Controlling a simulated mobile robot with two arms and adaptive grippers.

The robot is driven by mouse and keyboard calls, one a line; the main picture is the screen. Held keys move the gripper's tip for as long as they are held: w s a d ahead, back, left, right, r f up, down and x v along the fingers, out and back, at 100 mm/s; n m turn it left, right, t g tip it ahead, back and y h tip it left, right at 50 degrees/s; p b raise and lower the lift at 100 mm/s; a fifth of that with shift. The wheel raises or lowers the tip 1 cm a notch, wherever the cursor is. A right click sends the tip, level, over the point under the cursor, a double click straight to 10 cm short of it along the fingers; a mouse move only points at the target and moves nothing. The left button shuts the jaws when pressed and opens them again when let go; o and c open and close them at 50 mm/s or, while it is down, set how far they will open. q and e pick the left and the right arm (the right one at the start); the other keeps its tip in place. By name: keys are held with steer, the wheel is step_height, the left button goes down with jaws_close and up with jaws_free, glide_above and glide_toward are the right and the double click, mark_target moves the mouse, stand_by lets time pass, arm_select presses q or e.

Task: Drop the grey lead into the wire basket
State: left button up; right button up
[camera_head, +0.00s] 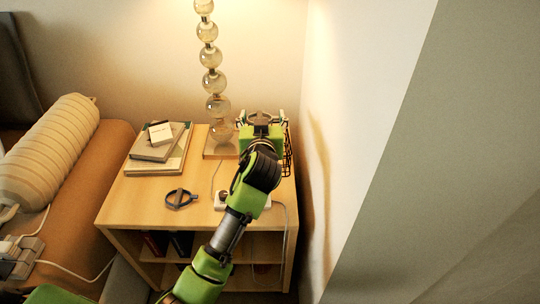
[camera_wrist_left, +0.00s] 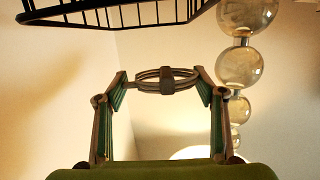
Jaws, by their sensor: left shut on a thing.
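My left gripper (camera_head: 262,116) is over the back right corner of the bedside table, beside the lamp. In the left wrist view the gripper (camera_wrist_left: 167,82) is shut on the grey lead (camera_wrist_left: 180,72), a coiled bundle with a dark band, held between the fingertips. The black wire basket (camera_wrist_left: 110,14) shows at the top edge of that view, apart from the lead. In the head view the basket (camera_head: 288,160) is mostly hidden behind my arm; only its right side shows. My right gripper is not in view.
A lamp with stacked glass balls (camera_head: 211,82) stands close to the left of the gripper. Books (camera_head: 158,145) and a dark blue coil (camera_head: 181,199) lie on the wooden table (camera_head: 130,205). A white socket block (camera_head: 221,199) is near my arm. A wall (camera_head: 350,110) bounds the right.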

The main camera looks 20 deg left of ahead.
arm_select(q)
steer(key=shift+f, duration=0.2)
steer(key=o, duration=1.2)
steer(key=shift+c, duration=0.2)
steer(key=v, duration=1.2)
